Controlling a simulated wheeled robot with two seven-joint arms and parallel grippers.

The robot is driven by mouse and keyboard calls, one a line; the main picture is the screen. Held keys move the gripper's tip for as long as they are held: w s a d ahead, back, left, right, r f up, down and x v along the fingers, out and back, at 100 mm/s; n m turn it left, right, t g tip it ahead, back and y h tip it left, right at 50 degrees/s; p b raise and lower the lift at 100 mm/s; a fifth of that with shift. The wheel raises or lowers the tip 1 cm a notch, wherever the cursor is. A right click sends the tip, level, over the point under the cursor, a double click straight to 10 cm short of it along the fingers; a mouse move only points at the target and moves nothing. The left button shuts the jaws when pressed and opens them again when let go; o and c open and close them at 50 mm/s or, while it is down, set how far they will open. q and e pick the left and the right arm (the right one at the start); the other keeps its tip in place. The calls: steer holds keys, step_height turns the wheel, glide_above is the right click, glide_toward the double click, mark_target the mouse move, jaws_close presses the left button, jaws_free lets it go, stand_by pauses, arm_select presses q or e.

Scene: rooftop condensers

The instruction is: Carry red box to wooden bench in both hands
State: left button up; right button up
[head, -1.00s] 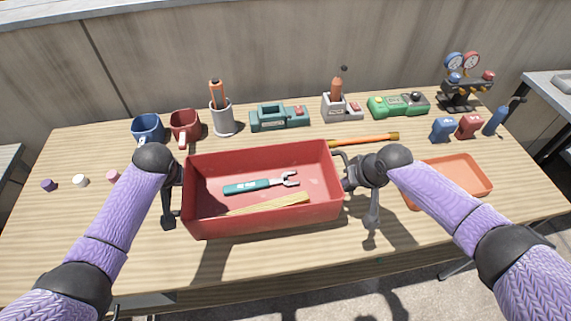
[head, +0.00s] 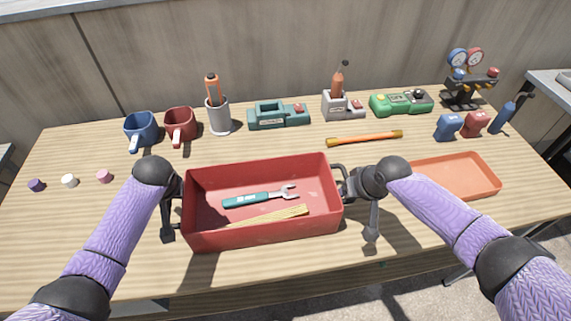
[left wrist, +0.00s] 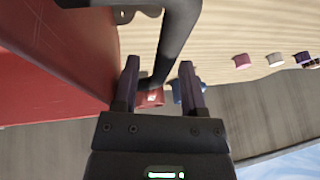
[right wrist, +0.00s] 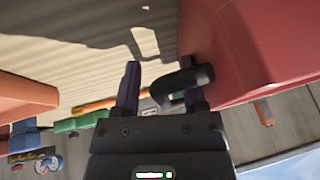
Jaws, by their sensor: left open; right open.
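The red box (head: 262,230) is upright over the near middle of the wooden bench (head: 90,235) and appears to rest on it. Inside lie a teal-handled wrench (head: 255,199) and a flat wooden strip (head: 268,217). My left gripper (head: 172,198) is at the box's left handle; in the left wrist view its fingers (left wrist: 158,82) are apart, with the dark handle (left wrist: 172,45) by their tips. My right gripper (head: 352,188) is at the right handle; in the right wrist view its fingers (right wrist: 163,88) are apart, with the handle (right wrist: 182,82) by one finger. The box underside is hidden.
An orange tray (head: 455,178) lies close right of my right gripper. An orange-handled tool (head: 365,138) lies behind the box. Mugs (head: 141,130), a grey holder (head: 218,116), devices and gauges (head: 466,75) line the back. Small caps (head: 69,181) lie left.

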arm_select(q)
steer(key=shift+r, duration=0.1)
arm_select(e)
steer(key=shift+d+r, duration=0.1)
steer(key=shift+r, duration=0.1)
arm_select(q)
steer(key=v, duration=0.7)
steer(key=shift+s+r, duration=0.15)
steer(key=shift+r, duration=0.2)
arm_select(e)
steer(key=v, duration=1.1)
steer(key=shift+s+r, duration=0.15)
steer(key=shift+r, duration=0.1)
arm_select(q)
steer(key=shift+d, duration=0.1)
steer(key=shift+f, duration=0.1)
